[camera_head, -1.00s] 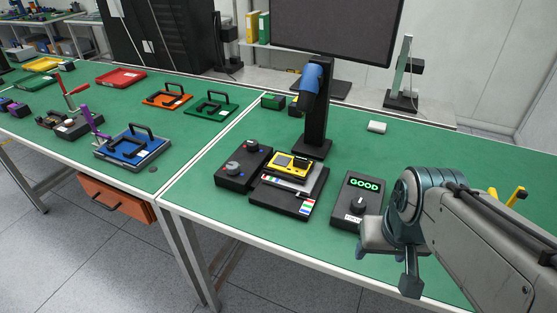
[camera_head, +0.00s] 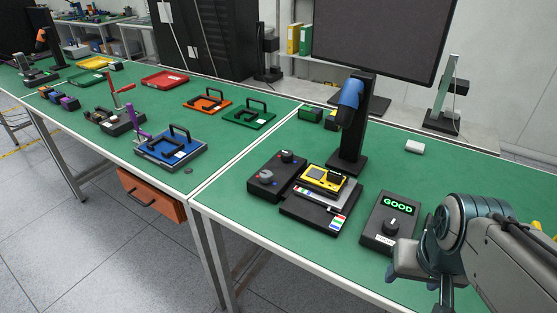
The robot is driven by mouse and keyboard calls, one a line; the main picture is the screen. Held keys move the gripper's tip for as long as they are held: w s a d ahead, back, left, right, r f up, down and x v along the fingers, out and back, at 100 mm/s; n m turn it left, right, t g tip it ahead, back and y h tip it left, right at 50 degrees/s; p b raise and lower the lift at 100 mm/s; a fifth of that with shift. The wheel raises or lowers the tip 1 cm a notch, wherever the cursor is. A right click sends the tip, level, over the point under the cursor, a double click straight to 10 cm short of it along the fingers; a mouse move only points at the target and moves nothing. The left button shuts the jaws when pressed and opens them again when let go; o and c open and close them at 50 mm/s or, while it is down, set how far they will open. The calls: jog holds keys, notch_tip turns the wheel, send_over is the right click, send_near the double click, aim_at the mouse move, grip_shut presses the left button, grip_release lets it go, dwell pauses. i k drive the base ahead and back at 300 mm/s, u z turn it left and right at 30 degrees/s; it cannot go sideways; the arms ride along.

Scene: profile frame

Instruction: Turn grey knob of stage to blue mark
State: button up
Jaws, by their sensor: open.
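The black stage (camera_head: 314,212) lies on the near green bench with a yellow gauge-like device (camera_head: 325,179) on it. Touching or close to its left is a black box (camera_head: 262,192) with two grey knobs, one nearer (camera_head: 266,175) and one farther (camera_head: 287,156). Small red and blue spots show near these knobs, but they are too small to tell which way the knobs point. My gripper (camera_head: 425,277) is at the lower right, in front of the box reading "GOOD" (camera_head: 372,237) and apart from the knobs. It is open, with its fingers partly hidden or cut off by the frame.
The "GOOD" box carries a dark knob (camera_head: 391,227). A black stand (camera_head: 349,145) with a blue tool (camera_head: 350,100) rises behind the stage. A monitor (camera_head: 380,35) stands behind. Trays and clamps fill the left bench. Bare green surface lies left of the knob box.

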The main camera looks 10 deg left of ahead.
aim_at(266, 176)
jog(key=k, duration=1.3)
jog(key=u, duration=0.75)
jog(key=i, duration=1.65)
jog(key=z, duration=0.7)
